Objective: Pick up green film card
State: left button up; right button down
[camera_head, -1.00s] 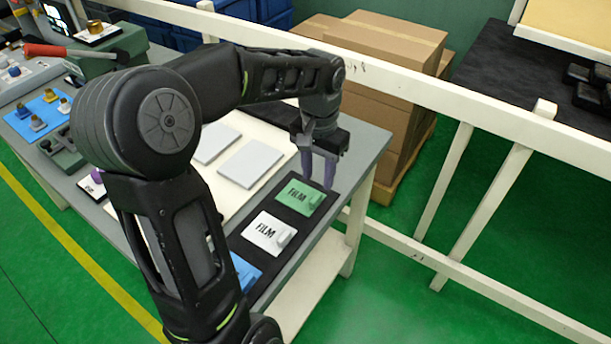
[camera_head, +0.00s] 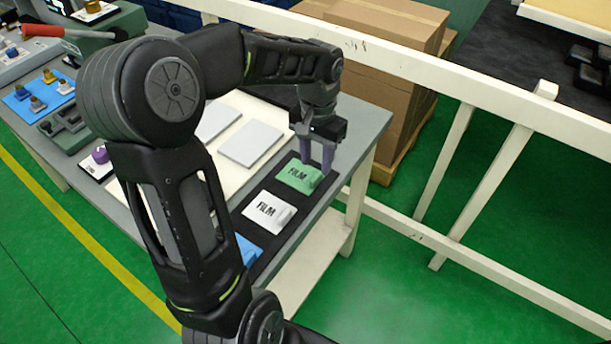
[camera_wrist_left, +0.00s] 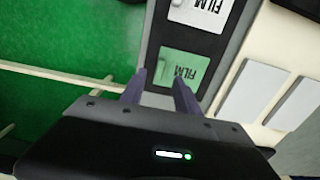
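The green film card (camera_head: 297,176) lies on a dark mat (camera_head: 235,207) near the right edge of the grey table. It also shows in the left wrist view (camera_wrist_left: 186,68), just beyond my fingertips. My left gripper (camera_head: 316,169) hangs over the card's far right end, its two purple fingers apart with nothing between them. In the left wrist view the open fingers (camera_wrist_left: 158,78) point at the card's near end. Whether the fingertips touch the card cannot be told. My right gripper is not in view.
A white film card (camera_head: 268,212) and a blue card (camera_head: 247,249) lie on the same mat. Two light grey pads (camera_head: 251,143) lie on a cream board to the left. A white rail (camera_head: 400,82) runs behind the table, with cardboard boxes (camera_head: 375,60) beyond.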

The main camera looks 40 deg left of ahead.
aim_at(316, 176)
pick_arm(q)
notch_tip(316, 176, down, 5)
jog(key=shift+w+f+p, duration=0.1)
jog(key=shift+p, duration=0.5)
grip_shut()
dwell(0.3)
